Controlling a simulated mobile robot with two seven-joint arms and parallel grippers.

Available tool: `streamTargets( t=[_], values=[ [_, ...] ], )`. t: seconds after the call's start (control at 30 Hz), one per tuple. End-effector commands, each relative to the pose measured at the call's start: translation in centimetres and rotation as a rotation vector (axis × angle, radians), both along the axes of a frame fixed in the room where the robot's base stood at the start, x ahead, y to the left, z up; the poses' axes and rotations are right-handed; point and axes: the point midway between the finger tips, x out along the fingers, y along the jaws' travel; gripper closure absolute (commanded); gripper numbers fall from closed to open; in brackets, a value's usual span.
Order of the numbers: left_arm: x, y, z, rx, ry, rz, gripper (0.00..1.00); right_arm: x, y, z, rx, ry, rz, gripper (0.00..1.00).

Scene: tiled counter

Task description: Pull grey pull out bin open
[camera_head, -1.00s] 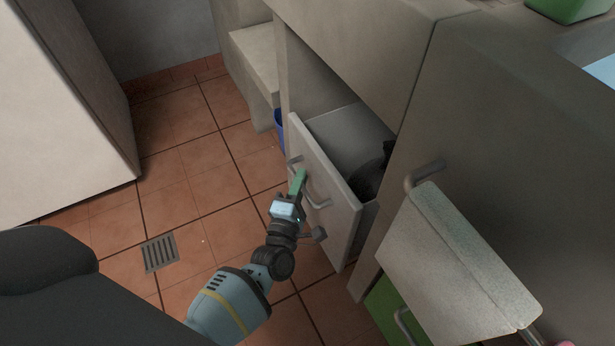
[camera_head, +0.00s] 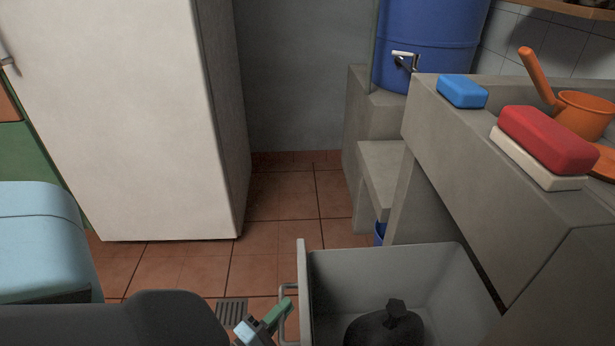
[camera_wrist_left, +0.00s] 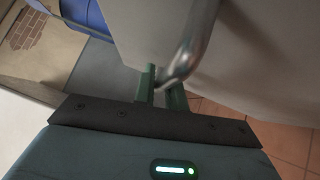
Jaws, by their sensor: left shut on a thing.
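The grey pull-out bin (camera_head: 405,263) stands out from under the counter at the bottom of the head view, with a black bag (camera_head: 385,328) inside it. Its front panel (camera_head: 303,285) faces left and carries a metal bar handle (camera_head: 284,290). My left gripper (camera_head: 283,306) is at this handle, its green fingers shut on it. In the left wrist view the curved metal handle (camera_wrist_left: 195,45) runs down between the two green fingers (camera_wrist_left: 161,92), against the pale panel. My right gripper is not in view.
Tiled floor (camera_head: 280,205) is free behind the bin, up to the white fridge (camera_head: 120,110) at left. The grey counter (camera_head: 480,150) overhangs at right, holding soaps and an orange dipper (camera_head: 580,115). A floor drain (camera_head: 231,312) lies beside my gripper.

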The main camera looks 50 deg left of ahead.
Motion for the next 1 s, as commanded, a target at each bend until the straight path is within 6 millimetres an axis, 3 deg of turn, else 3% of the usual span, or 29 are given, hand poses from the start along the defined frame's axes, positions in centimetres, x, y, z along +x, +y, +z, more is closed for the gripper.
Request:
streamTargets(
  t=[0.23, 0.7, 0.73, 0.87, 1.0],
  values=[
    [-1.8, 1.3, 0.0, -0.001, 0.001, 0.0, 1.0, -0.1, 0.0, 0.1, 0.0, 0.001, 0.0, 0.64],
    [-2.1, 1.6, 0.0, -0.001, 0.0, 0.001, 1.0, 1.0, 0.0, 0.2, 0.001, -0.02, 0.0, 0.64],
    [-2.1, 1.6, 0.0, -0.001, 0.0, 0.001, 0.83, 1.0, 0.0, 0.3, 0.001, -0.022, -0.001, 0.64],
    [-2.1, 1.6, 0.0, -0.001, 0.0, 0.001, 0.67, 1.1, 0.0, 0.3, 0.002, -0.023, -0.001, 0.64],
    [-2.1, 1.6, 0.0, -0.001, 0.0, 0.001, 0.66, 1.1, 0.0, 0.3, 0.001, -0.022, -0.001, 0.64]
  ],
)
